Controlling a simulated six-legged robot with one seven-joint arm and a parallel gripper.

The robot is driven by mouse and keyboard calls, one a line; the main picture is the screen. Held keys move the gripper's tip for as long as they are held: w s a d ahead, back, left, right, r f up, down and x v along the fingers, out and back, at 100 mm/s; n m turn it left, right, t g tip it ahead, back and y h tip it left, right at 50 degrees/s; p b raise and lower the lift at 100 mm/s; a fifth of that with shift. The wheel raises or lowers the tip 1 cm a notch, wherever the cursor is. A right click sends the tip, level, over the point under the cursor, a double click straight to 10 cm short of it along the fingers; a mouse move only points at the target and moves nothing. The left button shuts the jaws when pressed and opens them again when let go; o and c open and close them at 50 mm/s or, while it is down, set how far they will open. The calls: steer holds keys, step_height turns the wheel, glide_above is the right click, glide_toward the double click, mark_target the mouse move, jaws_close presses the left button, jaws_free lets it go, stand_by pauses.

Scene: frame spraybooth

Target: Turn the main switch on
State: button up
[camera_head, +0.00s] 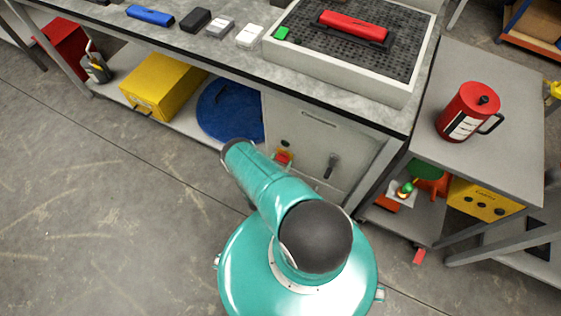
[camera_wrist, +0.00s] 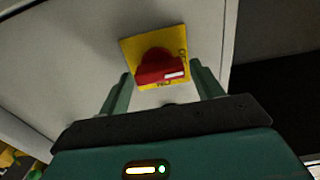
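The main switch is a red rotary knob (camera_wrist: 156,69) on a square yellow plate (camera_wrist: 130,47), fixed to a pale cabinet front. In the wrist view the knob's bar lies roughly sideways, with a white mark at its right end. Lettering on the plate is partly covered. In the head view the switch (camera_head: 284,158) shows small, just right of my arm. My gripper (camera_wrist: 161,74) is open, with one finger to each side of the knob in the picture. I see gaps between fingers and knob; the remaining depth is hard to judge. The head view does not clearly show the gripper.
The grey cabinet (camera_head: 312,140) under the workbench (camera_head: 228,52) has a dark lever handle (camera_head: 331,165) right of the switch. A blue round item (camera_head: 230,112) and yellow box (camera_head: 163,84) sit on the lower shelf. A side table (camera_head: 500,130) stands right. Open floor lies left.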

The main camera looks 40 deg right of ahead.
steer(key=c, duration=0.7)
steer(key=shift+m, duration=0.4)
steer(key=m, duration=0.3)
steer(key=shift+s, duration=0.1)
steer(key=m, duration=0.5)
steer(key=shift+f, duration=0.1)
steer(key=m, duration=0.9)
steer(key=shift+s, duration=0.1)
steer(key=shift+d, duration=0.1)
steer(key=o, duration=1)
steer(key=shift+c, duration=0.2)
